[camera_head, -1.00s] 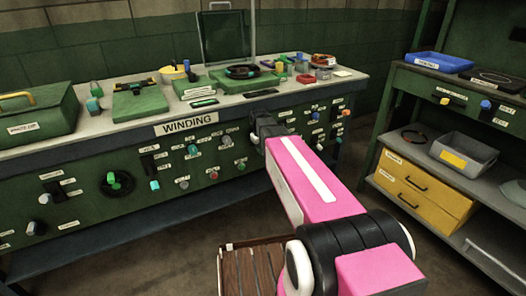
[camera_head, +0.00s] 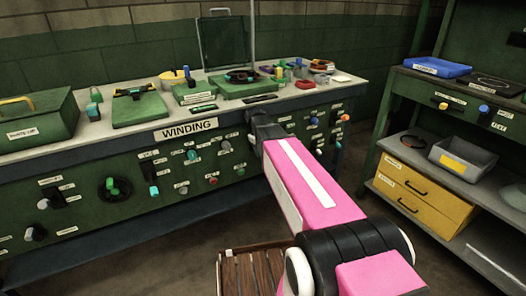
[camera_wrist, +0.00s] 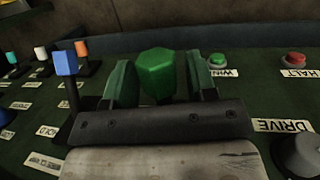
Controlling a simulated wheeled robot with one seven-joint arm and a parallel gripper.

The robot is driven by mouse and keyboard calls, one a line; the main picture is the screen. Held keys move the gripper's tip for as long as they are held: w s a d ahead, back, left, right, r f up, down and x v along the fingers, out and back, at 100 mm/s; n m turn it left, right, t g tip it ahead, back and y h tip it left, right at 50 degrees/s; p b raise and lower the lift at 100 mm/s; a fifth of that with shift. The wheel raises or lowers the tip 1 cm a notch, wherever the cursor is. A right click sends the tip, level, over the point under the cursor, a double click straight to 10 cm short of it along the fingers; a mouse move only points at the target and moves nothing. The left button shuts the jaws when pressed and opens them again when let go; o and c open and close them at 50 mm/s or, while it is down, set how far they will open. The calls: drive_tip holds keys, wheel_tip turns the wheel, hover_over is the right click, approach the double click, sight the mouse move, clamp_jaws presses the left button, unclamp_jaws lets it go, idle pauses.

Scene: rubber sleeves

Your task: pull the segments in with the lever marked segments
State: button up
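In the wrist view my gripper (camera_wrist: 161,82) has its two dark green fingers apart, one on each side of a bright green lever knob (camera_wrist: 160,70). Narrow gaps seem to show between knob and fingers. The knob's shaft and label are hidden by my gripper, so I cannot read whether it is the segments lever. In the head view my gripper (camera_head: 262,125) is at the right part of the winding panel (camera_head: 140,190), mostly hidden behind my arm. No label reading "segments" is legible in either view.
A blue-tipped lever (camera_wrist: 66,64) stands close to the left of my gripper.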

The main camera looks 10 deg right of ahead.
drive_tip(key=shift+o, duration=0.2)
drive_tip(key=v, duration=0.3)
drive_tip(key=shift+s+d+r, duration=0.15)
drive_tip(key=shift+d+r, duration=0.15)
drive_tip(key=shift+r, duration=0.2)
drive_tip(key=s+a+r, duration=0.6)
drive_tip(key=a+r, duration=0.1)
drive_tip(key=a, duration=0.3)
